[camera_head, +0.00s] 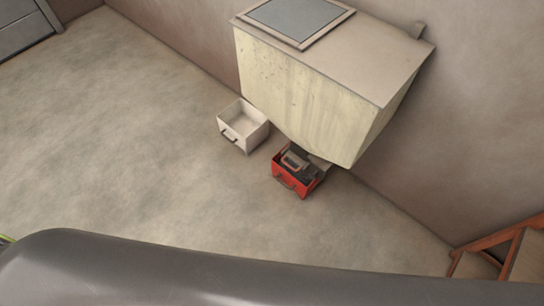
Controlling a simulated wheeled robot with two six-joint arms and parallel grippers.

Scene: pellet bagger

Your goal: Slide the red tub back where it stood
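The red tub (291,183) stands on the floor under the front lower edge of the pale hopper (310,100). It is an open box with a dark handle on its front face. Something grey and dark fills its top or sits just above it, and I cannot tell which. A white tub (241,138) of similar shape, with a dark handle, stands to its left, apart from it, and looks empty. Neither of my grippers shows in the head view. Part of my own grey body covers the bottom of the picture.
The hopper overhangs the floor from the wall, with a grey panel (297,17) on top. Wooden steps (497,252) stand at the lower right. A grey door (23,30) is at the upper left. The floor (120,150) left of the tubs is clear.

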